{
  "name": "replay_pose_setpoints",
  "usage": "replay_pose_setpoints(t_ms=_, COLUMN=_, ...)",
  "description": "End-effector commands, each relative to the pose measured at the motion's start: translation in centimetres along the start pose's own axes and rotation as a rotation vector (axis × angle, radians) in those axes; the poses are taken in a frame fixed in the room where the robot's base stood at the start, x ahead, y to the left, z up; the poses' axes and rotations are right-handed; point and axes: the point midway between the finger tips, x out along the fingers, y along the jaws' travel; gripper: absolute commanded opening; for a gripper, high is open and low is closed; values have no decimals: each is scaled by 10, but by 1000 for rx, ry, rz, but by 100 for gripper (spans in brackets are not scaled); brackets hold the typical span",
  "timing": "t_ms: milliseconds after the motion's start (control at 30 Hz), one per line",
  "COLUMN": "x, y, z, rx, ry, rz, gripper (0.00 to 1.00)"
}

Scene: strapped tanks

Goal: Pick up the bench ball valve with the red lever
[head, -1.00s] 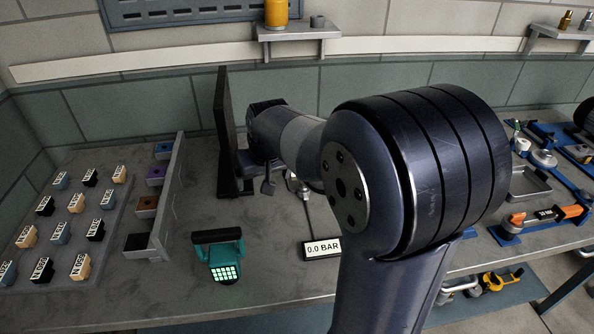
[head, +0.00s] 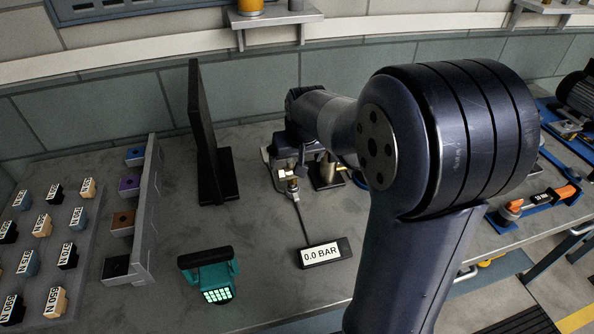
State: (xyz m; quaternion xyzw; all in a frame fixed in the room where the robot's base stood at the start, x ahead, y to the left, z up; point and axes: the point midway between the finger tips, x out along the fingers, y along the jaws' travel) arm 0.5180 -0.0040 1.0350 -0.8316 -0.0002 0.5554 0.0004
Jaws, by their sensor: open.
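My gripper (head: 292,160) hangs at the end of my arm over the middle of the bench, behind the small pressure display. It is small and partly hidden by my own arm; its jaws are open. Just below it stands a small metal fitting (head: 292,186) with a cable running to the display. I cannot tell whether the gripper touches this fitting. No red lever shows, so I cannot make out the ball valve; my arm covers much of the bench to the right.
A "0.0 BAR" display (head: 324,252) and a teal keypad device (head: 210,274) lie in front. A dark upright panel (head: 205,135) stands left of my gripper. Labelled blocks (head: 43,223) fill the left. An orange-handled tool (head: 548,198) lies right. Bench between panel and display is clear.

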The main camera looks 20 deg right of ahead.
Motion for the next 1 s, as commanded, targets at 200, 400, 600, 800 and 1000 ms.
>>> replay_pose_setpoints(t_ms=200, x=27, y=0, z=0, rx=0, ry=-2, rz=0, gripper=91)
replay_pose_setpoints(t_ms=400, x=38, y=-1, z=-1, rx=-1, ry=-3, rz=0, gripper=91)
replay_pose_setpoints(t_ms=600, x=63, y=-4, z=-5, rx=0, ry=-5, rz=0, gripper=91)
replay_pose_setpoints(t_ms=800, x=81, y=-4, z=-5, rx=0, ry=-1, rz=0, gripper=91)
replay_pose_setpoints(t_ms=1000, x=82, y=-4, z=-5, rx=0, ry=0, rz=0, gripper=91)
